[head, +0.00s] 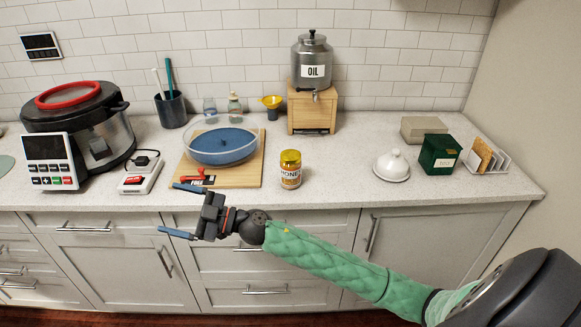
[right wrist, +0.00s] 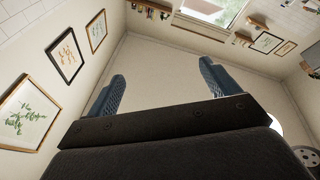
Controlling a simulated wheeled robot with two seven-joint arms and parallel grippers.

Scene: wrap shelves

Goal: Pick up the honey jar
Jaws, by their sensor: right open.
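The honey jar (head: 290,169) stands upright on the counter, right of the wooden board. It has a yellow lid and a white label reading HONEY. My right gripper (head: 168,210) is in front of the counter edge, left of the jar and apart from it. Its two blue fingers point left and are spread with nothing between them. In the right wrist view the open fingers (right wrist: 160,85) face a wall and framed pictures, and the jar is not seen there. My left gripper does not show.
An oil dispenser (head: 312,65) on a wooden stand is behind the jar. A white butter dome (head: 392,166) is to the right. A pressure cooker (head: 80,125) stands left. Counter around the jar's right side is clear.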

